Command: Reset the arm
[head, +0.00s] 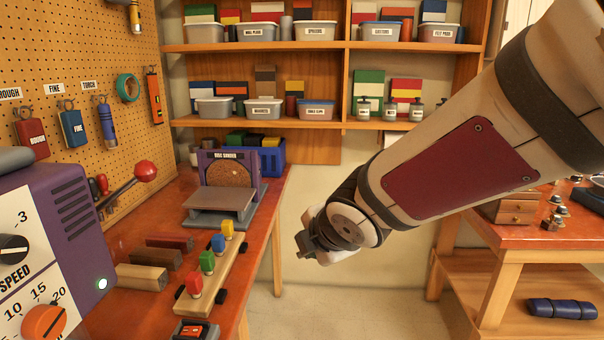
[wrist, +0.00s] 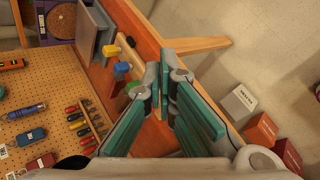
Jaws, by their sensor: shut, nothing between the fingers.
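My arm reaches in from the upper right of the head view and ends near the middle, over the gap between the two benches. My gripper (wrist: 163,95) shows in the wrist view with its green-faced fingers together at the tips and nothing between them. In the head view the gripper (head: 308,245) is small, partly hidden behind my wrist, and apart from the bench.
A pegboard (head: 70,60) with tools stands left. Shelves (head: 300,125) stand behind; another bench (head: 500,235) is right.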

